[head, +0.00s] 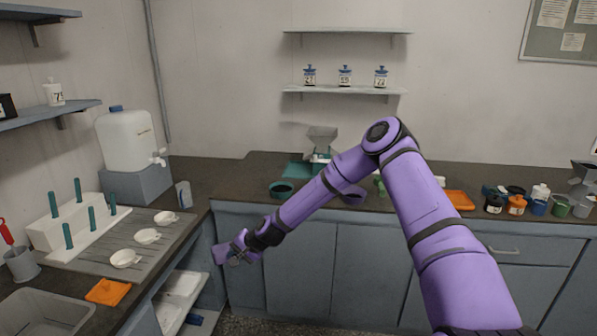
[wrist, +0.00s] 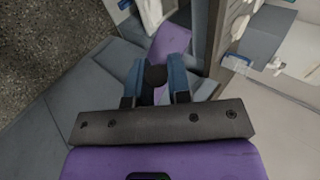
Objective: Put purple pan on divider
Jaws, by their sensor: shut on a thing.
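My gripper (head: 237,258) is low in front of the grey cabinets, left of the middle in the head view. It is shut on a flat-sided purple piece (head: 220,254), which I take to be the purple pan. The wrist view shows the purple piece (wrist: 170,45) just past the blue fingers (wrist: 155,78), with a dark round part between them.
A teal round pan (head: 282,189) is on the back counter. Small white dishes (head: 148,236) lie on the left counter beside a peg rack. An open cabinet with white shelves (head: 182,288) is below it. Jars (head: 516,203) crowd the right counter.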

